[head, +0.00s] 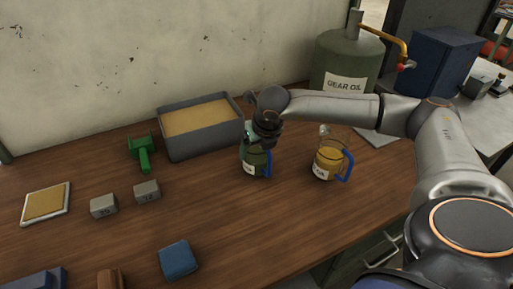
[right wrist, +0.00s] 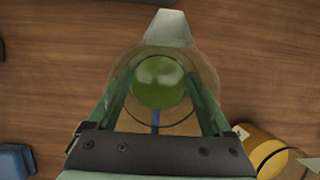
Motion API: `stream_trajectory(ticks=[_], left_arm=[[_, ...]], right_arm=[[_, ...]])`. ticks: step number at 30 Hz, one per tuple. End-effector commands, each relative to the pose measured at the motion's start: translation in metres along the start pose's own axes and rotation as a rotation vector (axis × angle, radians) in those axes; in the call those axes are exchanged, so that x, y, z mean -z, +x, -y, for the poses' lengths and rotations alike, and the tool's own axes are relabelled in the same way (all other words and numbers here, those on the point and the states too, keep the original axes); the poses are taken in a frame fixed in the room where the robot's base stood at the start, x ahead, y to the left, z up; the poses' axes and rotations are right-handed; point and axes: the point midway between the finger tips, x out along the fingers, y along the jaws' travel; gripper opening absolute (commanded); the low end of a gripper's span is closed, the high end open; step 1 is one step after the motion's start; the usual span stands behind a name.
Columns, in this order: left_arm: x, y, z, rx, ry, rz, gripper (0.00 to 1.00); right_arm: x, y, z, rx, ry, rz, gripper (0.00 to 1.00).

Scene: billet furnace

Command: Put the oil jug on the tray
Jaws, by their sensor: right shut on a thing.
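My right gripper (head: 262,138) points down and is shut on a clear jug with dark green liquid (head: 256,162), a pale label and a blue handle. The right wrist view shows the green liquid (right wrist: 158,82) from above, between the two fingers. I cannot tell whether this jug touches the table. A second jug with amber liquid (head: 328,160), a label that seems to read OIL and a blue handle stands upright to its right. A flat grey plate, perhaps the tray (head: 382,138), lies behind the amber jug, partly hidden by my arm. My left gripper is out of view.
A grey sand-filled bin (head: 198,152) stands at the back beside the held jug. A green hammer-like tool (head: 142,152), grey blocks (head: 147,191), a framed yellow pad (head: 46,203) and a blue block (head: 178,259) lie left. A GEAR OIL tank (head: 345,62) stands behind my right arm.

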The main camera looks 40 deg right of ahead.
Motion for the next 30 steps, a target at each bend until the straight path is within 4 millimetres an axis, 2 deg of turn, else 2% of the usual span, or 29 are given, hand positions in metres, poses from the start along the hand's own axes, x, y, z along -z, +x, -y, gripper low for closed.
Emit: stream_trajectory(ticks=[6,7,10,17,22,26,30], left_arm=[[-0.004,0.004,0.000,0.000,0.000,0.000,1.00],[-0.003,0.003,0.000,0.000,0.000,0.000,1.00],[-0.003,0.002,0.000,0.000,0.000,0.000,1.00],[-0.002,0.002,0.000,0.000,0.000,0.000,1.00],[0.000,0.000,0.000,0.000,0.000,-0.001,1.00],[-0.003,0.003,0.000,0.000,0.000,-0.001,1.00],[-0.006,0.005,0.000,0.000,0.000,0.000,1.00]], right_arm=[[0.001,0.003,0.000,-0.001,0.000,0.002,0.05],[0.001,0.002,0.000,0.000,0.000,0.000,0.88],[0.001,0.002,0.000,0.000,0.000,-0.001,0.99],[0.001,0.002,0.000,0.000,0.000,-0.001,1.00],[0.000,-0.006,0.000,-0.001,0.001,0.001,1.00],[0.000,-0.030,0.000,-0.002,0.000,0.004,1.00],[-0.001,-0.061,0.000,-0.002,0.000,0.004,1.00]])
